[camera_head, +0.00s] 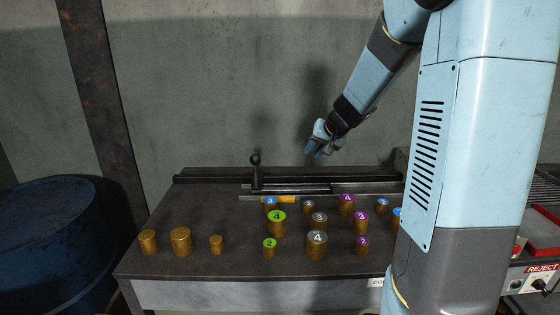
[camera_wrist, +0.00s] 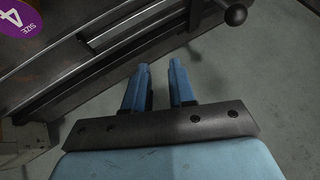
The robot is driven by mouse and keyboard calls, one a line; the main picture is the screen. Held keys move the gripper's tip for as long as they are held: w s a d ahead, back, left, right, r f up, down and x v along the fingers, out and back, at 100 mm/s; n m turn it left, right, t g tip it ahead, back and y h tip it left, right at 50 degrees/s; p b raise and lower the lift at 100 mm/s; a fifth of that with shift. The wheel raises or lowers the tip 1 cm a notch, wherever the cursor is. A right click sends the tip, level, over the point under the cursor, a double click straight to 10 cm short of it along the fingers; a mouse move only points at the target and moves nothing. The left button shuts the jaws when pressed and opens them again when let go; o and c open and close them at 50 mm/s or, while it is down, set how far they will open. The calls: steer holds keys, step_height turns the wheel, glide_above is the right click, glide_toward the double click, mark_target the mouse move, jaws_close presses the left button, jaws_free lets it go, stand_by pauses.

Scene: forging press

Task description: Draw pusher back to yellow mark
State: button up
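The pusher handle (camera_head: 255,172), a dark upright post with a ball knob, stands at the left part of the rail track at the back of the table. The knob also shows in the wrist view (camera_wrist: 235,15), at the upper right. A yellow mark (camera_head: 287,199) lies on the track's front edge, a little right of the handle and partly hidden by a blue-topped cylinder. My gripper (camera_head: 315,152) hangs above and to the right of the handle, apart from it. In the wrist view its blue fingers (camera_wrist: 160,66) are apart with nothing between them.
Several brass cylinders (camera_head: 181,241) with plain, green, grey, purple or blue tops stand on the dark table (camera_head: 225,268) in front of the track. A blue drum (camera_head: 50,235) stands at left. A concrete wall rises behind. A REJECT panel (camera_head: 541,269) is at right.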

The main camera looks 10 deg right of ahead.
mark_target(255, 168)
steer(key=shift+o, duration=0.8)
steer(key=w+a+f+m+t+h, duration=0.1)
steer(key=w+a+f+h, duration=0.2)
steer(key=f, duration=0.4)
steer(key=shift+w+a+f+m, duration=0.3)
steer(key=shift+w+a, duration=0.4)
steer(key=shift+a, duration=0.45)
steer(key=a+f+t+h, duration=0.1)
steer(key=a+h, duration=0.1)
steer(key=a, duration=0.1)
steer(key=a+f+t+h, duration=0.1)
steer(key=a+f+h, duration=0.1)
steer(key=a, duration=0.1)
steer(key=a+f+t+h, duration=0.1)
steer(key=a+t, duration=0.1)
steer(key=a, duration=0.2)
steer(key=shift+s+f+h, duration=0.25)
steer(key=shift+s+h, duration=0.05)
steer(key=shift+h, duration=0.1)
steer(key=s+a+r+t+h, duration=0.1)
steer(key=s+a+r+t, duration=0.1)
steer(key=s+a+t, duration=0.35)
steer(key=shift+g, duration=0.65)
steer(key=x, duration=0.8)
steer(key=a+x, duration=0.1)
steer(key=x, duration=0.4)
steer(key=shift+w+a+r, duration=0.15)
steer(key=shift+w+r, duration=0.05)
steer(key=shift+c, duration=0.3)
jaws_close()
